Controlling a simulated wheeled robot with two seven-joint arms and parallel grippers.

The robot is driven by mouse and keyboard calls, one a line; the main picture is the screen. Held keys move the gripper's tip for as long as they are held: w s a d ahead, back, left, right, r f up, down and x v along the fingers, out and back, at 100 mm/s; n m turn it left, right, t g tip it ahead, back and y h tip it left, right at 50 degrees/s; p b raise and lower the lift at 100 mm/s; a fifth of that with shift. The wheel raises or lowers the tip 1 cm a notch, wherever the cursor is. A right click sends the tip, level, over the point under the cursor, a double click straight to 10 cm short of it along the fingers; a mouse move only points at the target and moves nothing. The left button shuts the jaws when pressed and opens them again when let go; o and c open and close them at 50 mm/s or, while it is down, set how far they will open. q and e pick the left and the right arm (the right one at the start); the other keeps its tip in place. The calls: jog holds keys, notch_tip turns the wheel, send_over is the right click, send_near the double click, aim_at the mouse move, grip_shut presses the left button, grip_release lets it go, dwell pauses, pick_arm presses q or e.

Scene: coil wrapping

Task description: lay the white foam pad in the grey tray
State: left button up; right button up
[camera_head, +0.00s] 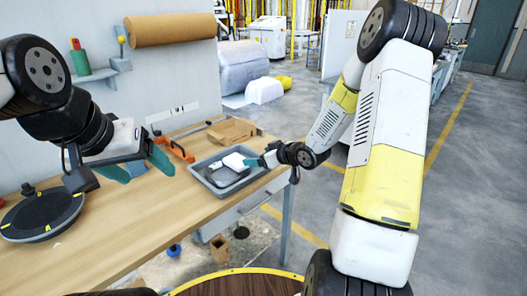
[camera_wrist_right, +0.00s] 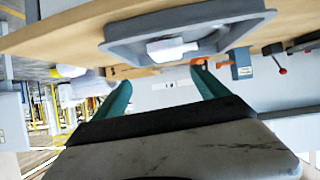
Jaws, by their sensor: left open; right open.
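The grey tray (camera_head: 247,184) stands on the wooden table near its right edge. The white foam pad (camera_head: 234,160) shows at the tray's back right part, over a dark item inside; I cannot tell whether it lies flat. In the right wrist view a white piece (camera_wrist_right: 168,49) shows inside the tray (camera_wrist_right: 125,40). My right gripper (camera_head: 262,161) is at the tray's right side, close to the pad; its fingers (camera_wrist_right: 160,92) are apart with nothing between them. My left gripper (camera_head: 148,164) is open and empty above the table, left of the tray.
A cardboard box (camera_head: 231,131) and an orange clamp (camera_head: 174,148) lie behind the tray. A round black turntable (camera_head: 42,214) is at the table's left. A brown paper roll (camera_head: 171,29) hangs on the wall panel. The table's front middle is clear.

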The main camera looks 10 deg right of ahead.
jog(key=s+d+r+m+g+h, duration=0.1)
jog(key=s+d+r+m+h, duration=0.15)
jog(key=s+r, duration=0.35)
jog(key=s+d+r+m+h, duration=0.1)
jog(key=s+d+r+h, duration=0.25)
jog(key=r, duration=0.55)
jog(key=s+a+r+m+g, duration=0.1)
jog(key=s+a+r, duration=0.1)
jog(key=s, duration=0.9)
jog(key=s+a+r+m+g+y, duration=0.1)
jog(key=s+a+r+m+g, duration=0.1)
jog(key=s, duration=0.9)
jog(key=shift+s+a+r+y, duration=0.25)
jog(key=shift+s+r+y, duration=0.05)
jog(key=shift+r, duration=0.15)
